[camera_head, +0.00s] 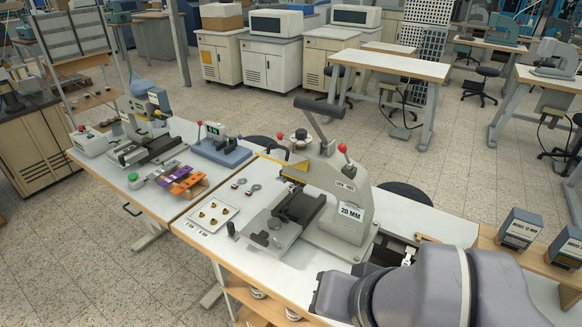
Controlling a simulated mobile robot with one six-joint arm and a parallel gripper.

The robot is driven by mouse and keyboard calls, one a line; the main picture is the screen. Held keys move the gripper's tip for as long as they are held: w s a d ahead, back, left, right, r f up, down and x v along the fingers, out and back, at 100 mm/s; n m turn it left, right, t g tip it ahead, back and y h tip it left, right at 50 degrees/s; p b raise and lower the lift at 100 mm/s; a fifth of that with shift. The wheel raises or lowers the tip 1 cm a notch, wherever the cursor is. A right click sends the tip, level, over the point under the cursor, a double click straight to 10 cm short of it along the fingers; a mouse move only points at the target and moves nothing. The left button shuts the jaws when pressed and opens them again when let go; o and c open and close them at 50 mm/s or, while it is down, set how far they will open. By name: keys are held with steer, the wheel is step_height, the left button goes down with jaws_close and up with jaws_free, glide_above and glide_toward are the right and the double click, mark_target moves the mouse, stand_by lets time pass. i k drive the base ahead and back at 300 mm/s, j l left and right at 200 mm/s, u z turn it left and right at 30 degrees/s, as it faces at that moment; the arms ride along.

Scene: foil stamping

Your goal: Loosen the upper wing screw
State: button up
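The grey stamping press (350,208) stands on the white workbench, with a "20 MM" label on its side and a dark lever rising at its top. I cannot make out which part is the upper wing screw. My arm (430,290) fills the lower right corner, in front of the bench and right of the press. My gripper's fingers are not visible.
A white tray (211,213) with small brass pieces lies left of the press. Further left are an orange and purple rack (184,181), a blue fixture (220,150) and another machine (140,125). Labelled boxes (519,229) stand at the right on a wooden shelf.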

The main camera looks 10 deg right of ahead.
mark_target(282, 179)
steer(key=i+u, duration=0.15)
steer(key=u, duration=0.35)
steer(key=i+u, duration=0.15)
steer(key=u, duration=0.3)
steer(key=i+u, duration=0.15)
steer(key=u, duration=0.35)
